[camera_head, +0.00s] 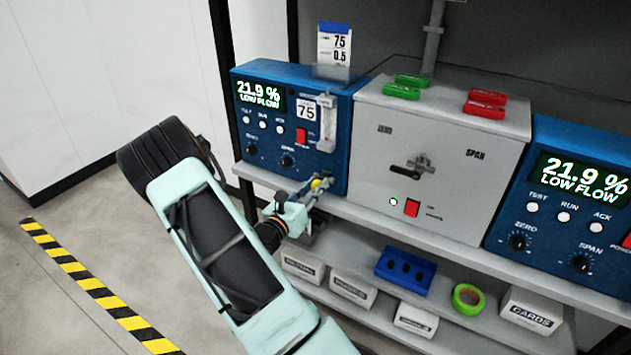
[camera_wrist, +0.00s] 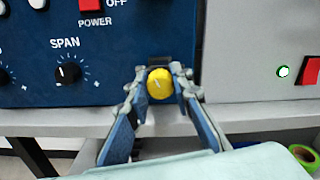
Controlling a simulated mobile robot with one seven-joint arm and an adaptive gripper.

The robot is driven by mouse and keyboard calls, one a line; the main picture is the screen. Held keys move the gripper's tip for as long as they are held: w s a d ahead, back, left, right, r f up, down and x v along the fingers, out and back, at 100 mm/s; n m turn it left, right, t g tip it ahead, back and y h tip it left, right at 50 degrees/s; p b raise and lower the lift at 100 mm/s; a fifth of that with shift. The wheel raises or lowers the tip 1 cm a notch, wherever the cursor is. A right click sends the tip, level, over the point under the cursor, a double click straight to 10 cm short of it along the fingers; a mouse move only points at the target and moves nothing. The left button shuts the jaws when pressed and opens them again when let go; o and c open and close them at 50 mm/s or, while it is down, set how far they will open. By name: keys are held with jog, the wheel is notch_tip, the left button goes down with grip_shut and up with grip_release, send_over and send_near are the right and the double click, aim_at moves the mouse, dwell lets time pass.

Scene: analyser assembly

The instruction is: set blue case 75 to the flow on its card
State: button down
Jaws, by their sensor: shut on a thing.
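Blue case 75 (camera_head: 335,171) stands at the left of the shelf, with "21.9 % LOW FLOW" on its display (camera_head: 260,95). Its card (camera_head: 335,44) stands above it and reads 75 and 0.5. A clear flow tube (camera_head: 326,122) is on the right of its front; its level is too small to read. A yellow knob (camera_wrist: 159,84) is low on the front, also visible in the head view (camera_head: 317,184). My gripper (camera_wrist: 160,76) is shut on this knob, one finger on each side. The fingers partly cover its sides.
A grey SPAN box (camera_head: 440,150) with a black handle stands right of the case, green and red tags on top. Another blue case (camera_head: 510,215) is at far right. The lower shelf holds white boxes, a blue rack (camera_head: 405,270) and green tape (camera_head: 467,299).

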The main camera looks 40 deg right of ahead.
jog(key=n+p, duration=0.3)
jog(key=n, duration=0.1)
jog(key=shift+r+n, duration=0.15)
jog(key=shift+n, duration=0.15)
jog(key=n+p, duration=0.2)
jog(key=n, duration=0.2)
jog(key=shift+p, duration=0.35)
jog(key=shift+f+n, duration=0.2)
jog(key=shift+n, duration=0.2)
jog(key=c, duration=1.7)
grip_release()
jog(key=shift+a, duration=0.1)
jog(key=v, duration=1.2)
